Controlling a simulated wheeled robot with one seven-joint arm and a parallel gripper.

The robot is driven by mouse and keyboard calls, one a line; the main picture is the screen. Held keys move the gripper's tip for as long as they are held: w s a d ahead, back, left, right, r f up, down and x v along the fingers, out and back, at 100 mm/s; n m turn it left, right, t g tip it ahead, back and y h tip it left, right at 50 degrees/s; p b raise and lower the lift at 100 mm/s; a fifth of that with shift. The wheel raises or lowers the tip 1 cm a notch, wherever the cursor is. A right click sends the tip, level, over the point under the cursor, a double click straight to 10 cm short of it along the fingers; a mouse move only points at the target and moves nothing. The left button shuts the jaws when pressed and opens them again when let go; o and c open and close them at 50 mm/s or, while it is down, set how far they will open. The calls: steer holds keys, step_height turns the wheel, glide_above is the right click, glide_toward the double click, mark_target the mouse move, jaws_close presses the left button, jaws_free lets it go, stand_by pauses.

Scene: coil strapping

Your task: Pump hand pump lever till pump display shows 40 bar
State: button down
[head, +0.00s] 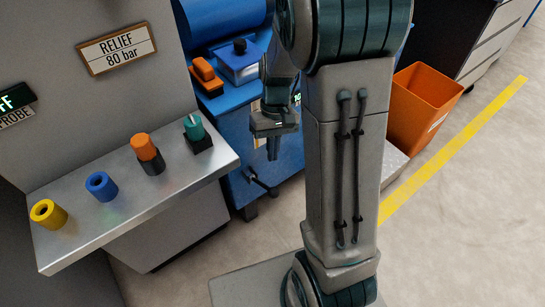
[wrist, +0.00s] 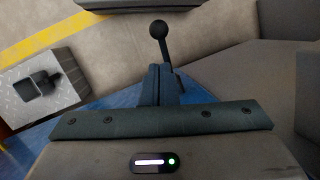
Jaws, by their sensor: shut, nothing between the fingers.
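My gripper (head: 273,153) points down in front of the blue pump cart in the head view. Its fingers, seen in the wrist view (wrist: 159,82), are shut and empty. A dark lever with a black ball knob (wrist: 158,29) stands just beyond the fingertips in the wrist view, apparently apart from them. A dark lever (head: 262,184) also shows low on the blue cart (head: 236,135), below my gripper. A small display with green characters (head: 297,99) is partly hidden behind my arm, and I cannot read a pressure on it.
A metal shelf (head: 75,232) at left carries a yellow ring, a blue ring, an orange cap and a green knob. A sign (head: 117,50) reads RELIEF 80 bar. An orange bin (head: 425,105) stands right of my arm. The floor beyond the yellow line is clear.

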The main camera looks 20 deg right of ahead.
steer(key=b, duration=0.3)
glide_above(263, 185)
steer(key=s+d, duration=0.1)
steer(key=d, duration=0.1)
step_height(263, 185, down, 8)
steer(key=shift+r, duration=0.15)
steer(key=shift+s, duration=0.1)
